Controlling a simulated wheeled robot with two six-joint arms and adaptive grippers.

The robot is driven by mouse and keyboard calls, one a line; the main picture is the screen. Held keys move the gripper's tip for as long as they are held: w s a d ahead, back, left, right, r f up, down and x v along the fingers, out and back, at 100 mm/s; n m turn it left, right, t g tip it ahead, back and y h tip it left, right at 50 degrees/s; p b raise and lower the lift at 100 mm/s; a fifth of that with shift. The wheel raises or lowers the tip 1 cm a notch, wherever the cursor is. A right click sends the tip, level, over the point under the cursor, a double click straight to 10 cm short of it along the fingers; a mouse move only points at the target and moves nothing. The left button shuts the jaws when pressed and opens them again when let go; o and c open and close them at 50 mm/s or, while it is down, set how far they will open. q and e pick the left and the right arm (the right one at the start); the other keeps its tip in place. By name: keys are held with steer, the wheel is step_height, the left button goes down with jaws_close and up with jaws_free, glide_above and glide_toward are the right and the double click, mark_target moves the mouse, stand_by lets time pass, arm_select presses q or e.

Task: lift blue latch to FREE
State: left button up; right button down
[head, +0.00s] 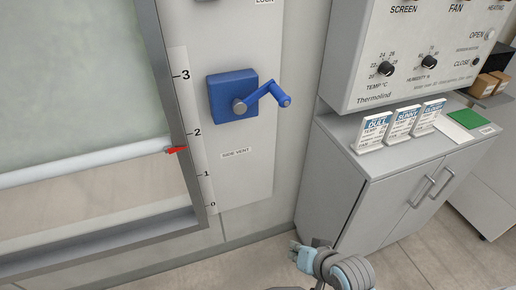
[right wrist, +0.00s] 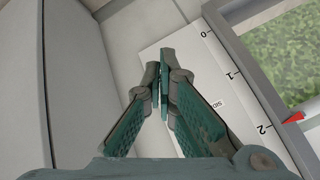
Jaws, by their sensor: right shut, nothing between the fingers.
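The latch cannot be made out clearly; only a small dark piece (head: 206,1) shows at the top edge in the head view, beside a cut-off label that seems to read LOCK (head: 264,2). Below it, a blue crank box (head: 222,97) with a folded-out crank handle (head: 281,97) is mounted on the white panel (head: 240,185). My right gripper (head: 298,248) is low, in front of the cabinet's left side, well below the crank. In the right wrist view its fingers (right wrist: 164,78) are shut and empty, with the panel beyond them. My left gripper is not in view.
A scale (head: 197,150) with a red pointer (head: 176,149) runs beside the window. A grey cabinet (head: 375,205) stands on the right, bearing several small cards and a green pad (head: 469,119). A control box (head: 415,65) hangs above it.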

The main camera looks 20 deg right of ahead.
steer(key=w+a+r+m+t+y, duration=0.2)
steer(key=w+r+m+t, duration=0.25)
steer(key=w+r, duration=0.35)
steer(key=w+a+r+m+t+y, duration=0.1)
steer(key=w+a+r+m+t, duration=0.2)
steer(key=w+r+m, duration=0.4)
steer(key=w+d+r+m+t+h, duration=0.1)
steer(key=w+r+m+t, duration=0.3)
steer(key=r+m, duration=0.5)
steer(key=w+d+r+m+t+h, duration=0.1)
steer(key=w+r+m+t, duration=0.4)
steer(key=r+m, duration=0.5)
step_height(320, 180, up, 5)
steer(key=shift+w+d+f+h, duration=0.1)
steer(key=shift+w+d+h, duration=0.4)
steer(key=shift+d, duration=0.3)
steer(key=shift+w+t, duration=0.15)
steer(key=shift+t, duration=0.1)
